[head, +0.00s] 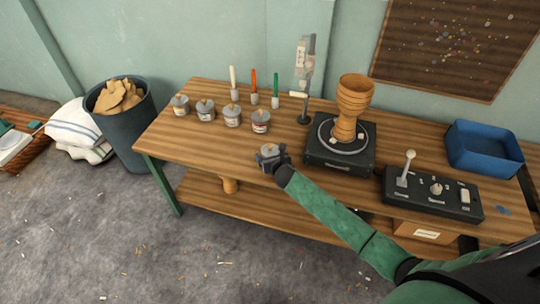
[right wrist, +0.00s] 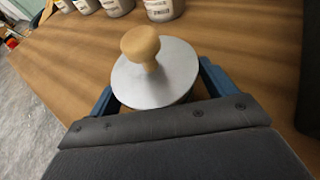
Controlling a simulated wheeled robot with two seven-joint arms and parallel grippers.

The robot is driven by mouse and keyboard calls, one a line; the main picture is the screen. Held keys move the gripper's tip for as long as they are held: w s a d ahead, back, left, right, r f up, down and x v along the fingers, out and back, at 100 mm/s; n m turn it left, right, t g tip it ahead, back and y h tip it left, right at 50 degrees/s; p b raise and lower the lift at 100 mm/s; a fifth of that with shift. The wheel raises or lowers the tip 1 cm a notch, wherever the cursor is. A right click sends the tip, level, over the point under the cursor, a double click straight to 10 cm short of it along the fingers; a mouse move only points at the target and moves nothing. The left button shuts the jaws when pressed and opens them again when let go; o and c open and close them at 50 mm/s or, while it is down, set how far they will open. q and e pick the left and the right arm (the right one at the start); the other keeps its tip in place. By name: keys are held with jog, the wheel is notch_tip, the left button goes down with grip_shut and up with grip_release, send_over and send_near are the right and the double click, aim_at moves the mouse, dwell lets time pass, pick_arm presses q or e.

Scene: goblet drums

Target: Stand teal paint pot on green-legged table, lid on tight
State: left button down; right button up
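The wooden table (head: 200,157) has a green leg at its front left corner. My right gripper (head: 270,155) is over the front edge of the table, with its fingers at both sides of a small grey lidded pot (head: 268,150). In the right wrist view, the pot's round grey lid (right wrist: 160,80) with a wooden knob sits between the blue fingers and hides the pot's body and any paint colour. The fingers appear closed on the pot. I cannot tell whether its base touches the tabletop. My left gripper is not in view.
Several lidded pots (head: 232,116) stand in a row behind, with upright brushes (head: 254,92) behind them. A turntable (head: 338,150) bearing a wooden goblet drum (head: 353,98) is to the right, then a control box (head: 432,194) and blue tray (head: 484,149). The table's left front is clear.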

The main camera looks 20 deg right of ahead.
jog(key=shift+r, duration=0.1)
jog(key=shift+s, duration=0.15)
jog(key=shift+v, duration=1.1)
pick_arm(q)
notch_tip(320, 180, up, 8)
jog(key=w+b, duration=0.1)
jog(key=b, duration=0.1)
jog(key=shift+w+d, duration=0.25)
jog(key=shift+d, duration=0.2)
pick_arm(e)
jog(key=v, duration=0.9)
jog(key=shift+s+r, duration=0.15)
jog(key=shift+s, duration=0.1)
jog(key=shift+d, duration=0.1)
